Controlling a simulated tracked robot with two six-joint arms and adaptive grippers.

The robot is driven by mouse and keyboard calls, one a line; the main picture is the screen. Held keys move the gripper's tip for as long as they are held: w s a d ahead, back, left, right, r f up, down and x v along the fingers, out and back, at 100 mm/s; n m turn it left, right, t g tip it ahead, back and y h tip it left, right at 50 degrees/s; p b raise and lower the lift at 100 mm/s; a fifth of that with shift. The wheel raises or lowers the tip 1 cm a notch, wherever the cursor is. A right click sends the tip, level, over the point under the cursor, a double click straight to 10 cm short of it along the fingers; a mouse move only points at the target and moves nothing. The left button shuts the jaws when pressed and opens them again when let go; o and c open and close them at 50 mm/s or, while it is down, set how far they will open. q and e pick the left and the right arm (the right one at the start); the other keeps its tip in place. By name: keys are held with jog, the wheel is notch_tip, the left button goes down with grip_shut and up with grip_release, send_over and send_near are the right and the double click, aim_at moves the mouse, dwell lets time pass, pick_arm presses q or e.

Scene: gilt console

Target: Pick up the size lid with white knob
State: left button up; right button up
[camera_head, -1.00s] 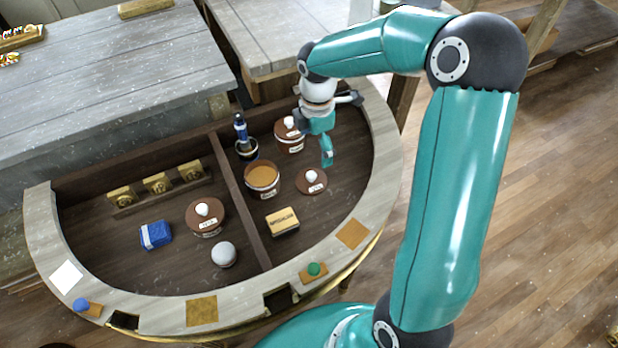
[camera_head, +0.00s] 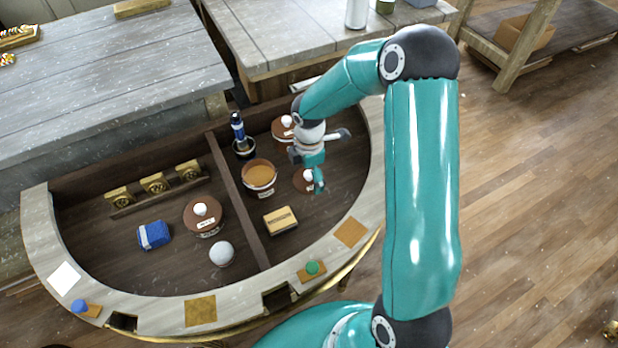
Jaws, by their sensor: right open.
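A brown round lid (camera_head: 303,187) with a white knob and a small label lies flat in the right compartment of the half-round console. My right gripper (camera_head: 315,180) points down over its right side and hides part of the lid and knob. The gripper is open; I cannot tell whether it touches the knob. An open brown pot (camera_head: 259,177) stands just left of the lid. Two brown jars have similar white-knobbed lids: one at the back (camera_head: 285,127), partly behind my gripper's wrist, and one in the left compartment (camera_head: 203,218). My left gripper is not in view.
A dark bottle (camera_head: 238,132) in a round holder and a yellow-topped box (camera_head: 280,220) share the compartment. A wooden divider (camera_head: 236,200) separates it from the left side, where a blue packet (camera_head: 154,235) and white ball (camera_head: 221,253) lie. A pale rim (camera_head: 350,234) curves round the front.

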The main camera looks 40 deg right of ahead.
grip_shut()
dwell(0.5)
